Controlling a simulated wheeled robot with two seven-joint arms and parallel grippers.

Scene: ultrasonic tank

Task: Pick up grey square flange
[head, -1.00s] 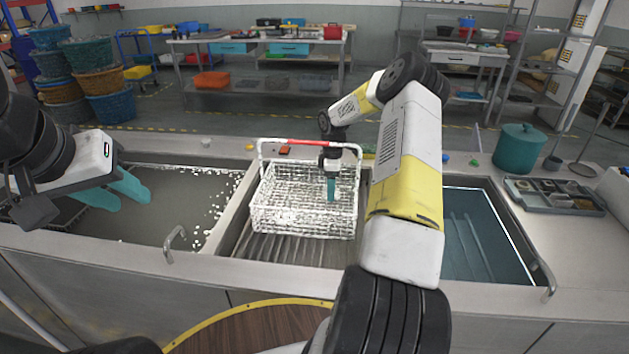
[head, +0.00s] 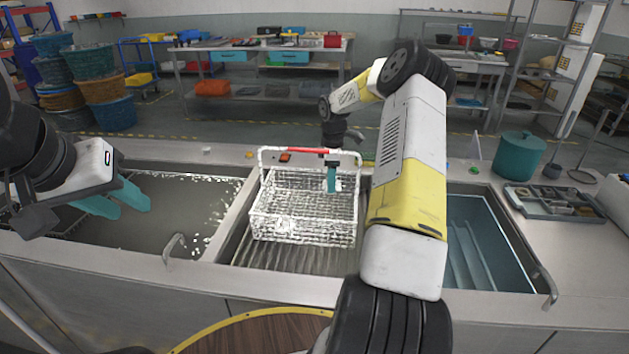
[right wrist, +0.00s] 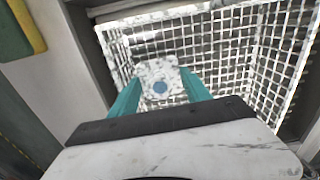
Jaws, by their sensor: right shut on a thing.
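The grey square flange (right wrist: 160,84) shows in the right wrist view as a squarish plate coated in white foam, with a round bluish hole. My right gripper (head: 333,188) is shut on it, with the teal fingers (right wrist: 161,85) on either side of the plate. In the head view this gripper is at the back right of the white wire basket (head: 303,238), within its outline; the flange is only a small pale patch there. Whether it touches the basket floor is unclear. My left gripper (head: 133,211) is open and empty above the left tank.
The basket, with a red-gripped handle (head: 308,151), stands over the ribbed middle basin (head: 290,253). Foam floats in the left tank (head: 165,235). The right tank (head: 500,260) holds clear liquid. A teal pot (head: 519,156) and a divided tray (head: 555,203) stand at right.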

